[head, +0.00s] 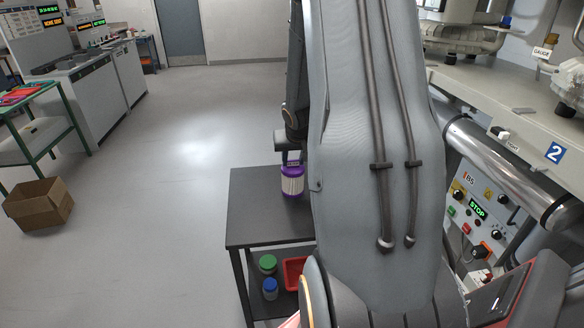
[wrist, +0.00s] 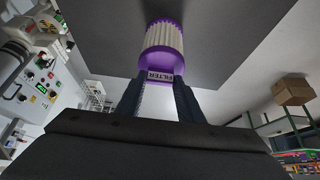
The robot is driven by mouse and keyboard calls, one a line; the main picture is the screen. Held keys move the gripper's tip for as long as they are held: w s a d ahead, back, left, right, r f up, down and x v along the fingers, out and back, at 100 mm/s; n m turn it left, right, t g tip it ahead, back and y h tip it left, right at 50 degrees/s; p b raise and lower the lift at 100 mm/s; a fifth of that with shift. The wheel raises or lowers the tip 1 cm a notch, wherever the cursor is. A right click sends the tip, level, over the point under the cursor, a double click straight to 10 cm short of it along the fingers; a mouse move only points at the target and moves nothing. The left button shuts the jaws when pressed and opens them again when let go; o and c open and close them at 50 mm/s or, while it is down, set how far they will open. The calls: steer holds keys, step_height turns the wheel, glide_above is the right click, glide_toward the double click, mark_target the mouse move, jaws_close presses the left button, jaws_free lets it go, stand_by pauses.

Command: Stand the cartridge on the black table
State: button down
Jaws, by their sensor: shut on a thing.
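The cartridge (head: 292,184) is a ribbed white cylinder with purple ends, seen upright over the black table (head: 246,222) in the head view. In the wrist view the cartridge (wrist: 164,42) points away from me, its FILTER label between the fingers. My gripper (wrist: 161,79) is shut on the cartridge's labelled top part. In the head view my gripper (head: 289,156) is partly hidden behind my arm. The dark table top (wrist: 225,30) lies behind the cartridge in the wrist view. I cannot tell whether the cartridge's base touches it.
The table's lower shelf holds a green-lidded jar (head: 267,264), a blue-lidded jar (head: 270,288) and a red bin (head: 294,272). A machine with a control panel (head: 478,211) stands at the right. A cardboard box (head: 40,205) sits on open floor at the left. The table top's visible left part is clear.

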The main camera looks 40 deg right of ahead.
steer(key=shift+f, duration=0.5)
steer(key=shift+f+b, duration=0.15)
steer(key=shift+b, duration=0.2)
steer(key=c, duration=1.2)
jaws_free()
steer(key=shift+s+r+p, duration=0.1)
steer(key=shift+r+p, duration=0.25)
steer(key=shift+r, duration=0.05)
steer(key=p+v, duration=0.6)
steer(key=v, duration=0.5)
steer(key=shift+s+a+r+p, duration=0.2)
steer(key=shift+p, duration=0.1)
